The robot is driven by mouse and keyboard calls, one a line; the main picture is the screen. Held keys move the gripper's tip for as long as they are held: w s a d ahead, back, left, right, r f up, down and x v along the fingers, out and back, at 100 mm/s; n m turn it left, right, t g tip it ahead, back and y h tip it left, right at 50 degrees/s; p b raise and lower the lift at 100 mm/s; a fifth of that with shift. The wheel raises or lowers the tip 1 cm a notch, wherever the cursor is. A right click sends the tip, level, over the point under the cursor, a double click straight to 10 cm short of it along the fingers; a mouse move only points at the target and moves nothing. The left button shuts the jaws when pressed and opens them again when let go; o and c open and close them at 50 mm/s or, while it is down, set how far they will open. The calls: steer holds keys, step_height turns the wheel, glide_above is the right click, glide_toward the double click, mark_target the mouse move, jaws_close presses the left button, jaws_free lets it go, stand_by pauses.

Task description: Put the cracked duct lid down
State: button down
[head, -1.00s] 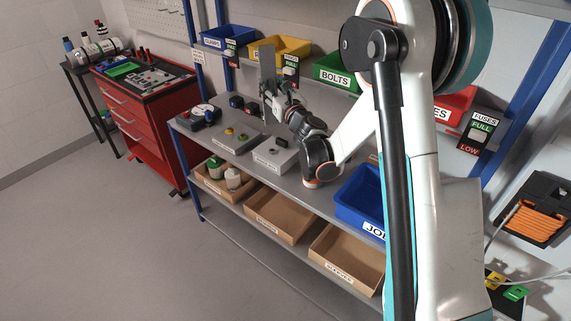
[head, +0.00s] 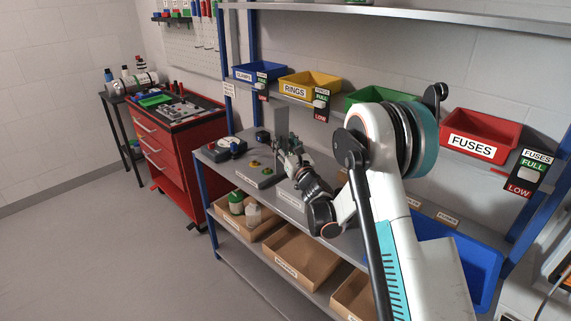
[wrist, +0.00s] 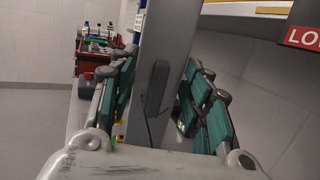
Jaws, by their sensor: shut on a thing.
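The duct lid is a flat grey plate (head: 281,122), held upright above the back of the grey workbench (head: 216,155). In the wrist view the lid (wrist: 176,40) stands between the green-padded fingers, with a dark handle on its face and a thin dark line below it. My gripper (head: 289,146) is shut on the lid. The fingers also show in the wrist view (wrist: 160,90). The lid's lower edge is hidden in both views, so I cannot tell whether it touches the bench.
Grey boxes with yellow and green buttons (head: 254,176) are close below my gripper. A blue bin (head: 259,71), yellow RINGS bin (head: 310,81) and red FUSES bin (head: 478,137) sit on the shelf behind. Cardboard boxes (head: 297,256) fill the lower shelf. Floor at left is clear.

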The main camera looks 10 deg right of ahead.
steer(key=shift+f+b, duration=0.9)
steer(key=shift+f, duration=1.85)
steer(key=shift+f, duration=0.15)
steer(key=c, duration=0.8)
jaws_free()
steer(key=shift+c, duration=0.2)
